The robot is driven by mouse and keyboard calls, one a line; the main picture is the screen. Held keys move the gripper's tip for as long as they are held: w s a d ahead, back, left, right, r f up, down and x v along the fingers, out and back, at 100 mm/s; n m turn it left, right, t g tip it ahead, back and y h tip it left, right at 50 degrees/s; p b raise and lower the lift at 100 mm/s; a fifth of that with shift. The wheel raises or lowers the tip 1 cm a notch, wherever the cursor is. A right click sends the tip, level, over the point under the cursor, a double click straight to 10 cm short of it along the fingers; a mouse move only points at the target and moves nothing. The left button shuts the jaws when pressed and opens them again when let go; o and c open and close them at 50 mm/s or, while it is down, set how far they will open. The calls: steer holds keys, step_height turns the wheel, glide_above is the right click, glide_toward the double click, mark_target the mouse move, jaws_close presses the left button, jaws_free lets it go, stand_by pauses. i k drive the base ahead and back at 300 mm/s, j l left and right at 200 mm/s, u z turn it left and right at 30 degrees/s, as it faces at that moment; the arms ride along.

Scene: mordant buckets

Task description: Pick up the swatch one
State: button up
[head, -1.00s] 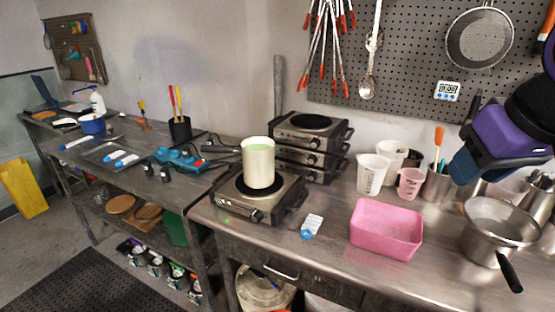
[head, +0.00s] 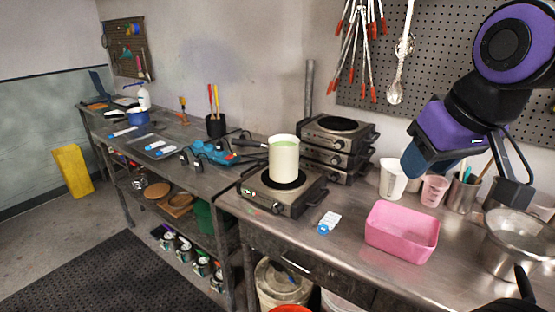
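A small white and blue item (head: 329,222), possibly a swatch, lies flat on the metal counter in front of the hot plate, left of the pink tub. Similar white and blue pieces (head: 160,148) lie on the far left bench; which is the swatch I cannot tell for sure. My arm hangs at the upper right of the head view. Its dark blue end, my gripper (head: 415,160), is above the counter near the white cups, well apart from these items. Its fingers cannot be made out, and I see nothing held.
A pale pot (head: 284,160) of green liquid stands on a hot plate (head: 262,196). A pink tub (head: 402,232), a white measuring cup (head: 392,180) and a steel pan (head: 513,245) are on the right counter. A black mat (head: 105,275) covers clear floor at lower left.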

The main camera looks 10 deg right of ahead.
mark_target(331, 220)
steer(key=i+j, duration=0.15)
steer(key=j, duration=0.2)
steer(key=i+j, duration=0.15)
steer(key=j, duration=0.25)
steer(key=i+j, duration=0.2)
steer(key=j, duration=0.15)
